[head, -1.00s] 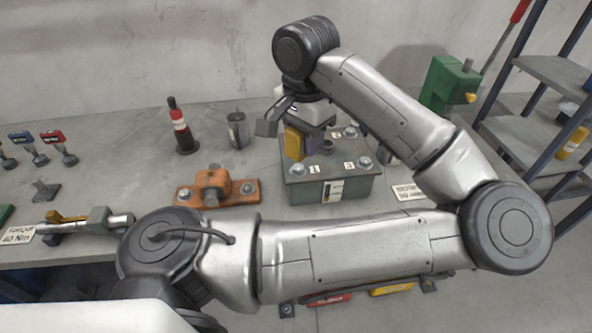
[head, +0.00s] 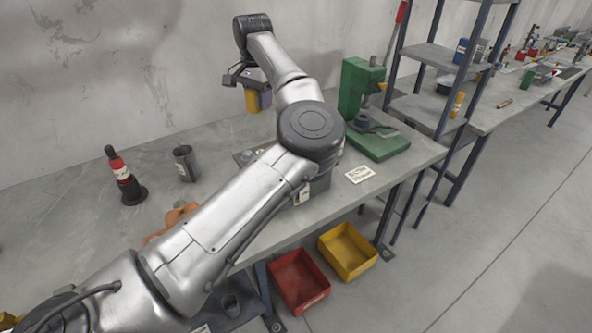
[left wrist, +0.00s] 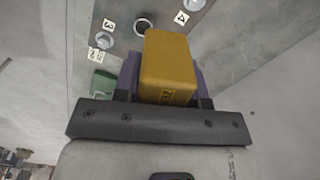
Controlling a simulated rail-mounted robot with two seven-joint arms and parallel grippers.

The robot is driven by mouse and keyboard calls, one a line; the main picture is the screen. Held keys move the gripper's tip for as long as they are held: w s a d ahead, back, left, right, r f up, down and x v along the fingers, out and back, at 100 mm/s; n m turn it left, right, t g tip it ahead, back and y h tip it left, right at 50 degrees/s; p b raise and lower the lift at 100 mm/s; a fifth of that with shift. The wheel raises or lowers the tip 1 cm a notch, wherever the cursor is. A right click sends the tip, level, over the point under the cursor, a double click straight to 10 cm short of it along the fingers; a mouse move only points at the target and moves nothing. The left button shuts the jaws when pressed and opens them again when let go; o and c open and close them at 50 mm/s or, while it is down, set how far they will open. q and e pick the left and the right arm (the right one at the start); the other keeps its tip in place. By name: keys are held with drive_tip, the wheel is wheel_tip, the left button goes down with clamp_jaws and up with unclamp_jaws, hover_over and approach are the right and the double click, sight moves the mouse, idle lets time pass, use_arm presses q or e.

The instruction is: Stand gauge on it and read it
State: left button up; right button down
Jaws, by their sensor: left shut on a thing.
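My left gripper (head: 258,92) is shut on a yellow block-shaped gauge (head: 253,101) and holds it up in the air behind my arm. In the left wrist view the gauge (left wrist: 168,62) sits between purple finger pads; its reading face is not visible. The grey positioner block (head: 318,186) is on the bench, mostly hidden behind my arm in the head view. In the left wrist view its plate (left wrist: 125,12) shows numbered bolts and a round ring, with the gauge apart from it. My right gripper is not in view.
A green press (head: 362,95) stands at the right end, near a label card (head: 359,174). Red (head: 299,281) and yellow (head: 347,252) bins are below the bench edge.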

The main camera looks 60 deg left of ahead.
use_arm(q)
drive_tip(key=w+d+f+m, duration=0.2)
drive_tip(key=w+f, duration=0.2)
drive_tip(key=w, duration=0.5)
drive_tip(key=w+d+f+m, duration=0.2)
drive_tip(key=w+f, duration=0.2)
drive_tip(key=w, duration=0.5)
drive_tip(key=s+d+f+b, duration=0.1)
drive_tip(key=s+f+b, duration=0.1)
drive_tip(key=s, duration=0.1)
drive_tip(key=s+d+f+b, duration=0.1)
drive_tip(key=s+f+b, duration=0.1)
drive_tip(key=s, duration=0.2)
drive_tip(key=s+d+f+b, duration=0.1)
drive_tip(key=s+f+b, duration=0.1)
drive_tip(key=s+f, duration=0.1)
drive_tip(key=shift+s+d+b, duration=0.2)
drive_tip(key=shift+s+b, duration=0.2)
drive_tip(key=shift+s, duration=0.25)
drive_tip(key=shift+f+b, duration=0.5)
drive_tip(key=shift+f, duration=1.5)
